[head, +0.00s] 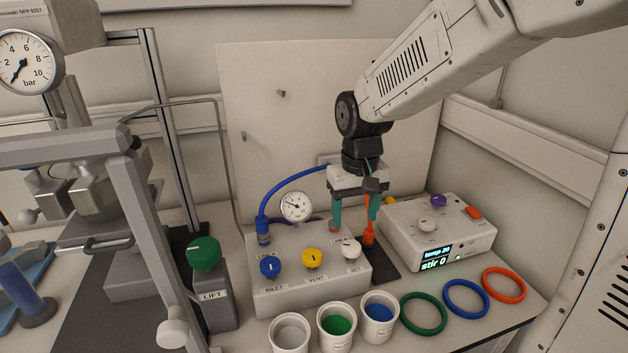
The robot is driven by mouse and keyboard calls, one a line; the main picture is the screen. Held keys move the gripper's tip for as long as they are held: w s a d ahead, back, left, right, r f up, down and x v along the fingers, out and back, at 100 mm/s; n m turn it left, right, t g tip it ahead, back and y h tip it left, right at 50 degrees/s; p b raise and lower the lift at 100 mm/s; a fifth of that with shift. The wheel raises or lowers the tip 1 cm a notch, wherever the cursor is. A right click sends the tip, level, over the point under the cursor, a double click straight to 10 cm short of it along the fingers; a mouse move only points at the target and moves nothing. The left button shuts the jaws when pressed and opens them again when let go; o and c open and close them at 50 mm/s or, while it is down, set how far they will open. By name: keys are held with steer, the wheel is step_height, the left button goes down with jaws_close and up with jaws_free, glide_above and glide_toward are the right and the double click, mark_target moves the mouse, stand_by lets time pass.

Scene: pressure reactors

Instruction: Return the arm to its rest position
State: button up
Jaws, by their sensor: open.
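My arm (415,75) reaches in from the upper right and bends down at a dark joint. My gripper (354,218) points down over the back right of the valve box (300,295). Its two teal fingers are apart, with nothing seen held between them. The white SET knob (351,249) is just below and in front of the fingers. An orange fitting (369,235) stands close by the right finger; I cannot tell whether they touch.
A control box (440,235) reading "stir 0" stands right of the gripper. Green, blue and orange rings (504,285) and several cups (290,335) lie in front. A metal reactor frame (130,200) and LIFT post (212,295) stand left. A pale panel (290,120) is behind.

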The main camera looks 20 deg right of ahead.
steer(key=shift+s, duration=0.1)
steer(key=s+d+r, duration=0.1)
steer(key=s+r, duration=0.3)
steer(key=s, duration=0.7)
steer(key=s+d+r+t, duration=0.1)
steer(key=s+d+r, duration=0.1)
steer(key=s, duration=0.8)
steer(key=shift+s+r, duration=0.4)
steer(key=shift+r, duration=0.45)
steer(key=shift+a, duration=0.1)
stand_by(0.8)
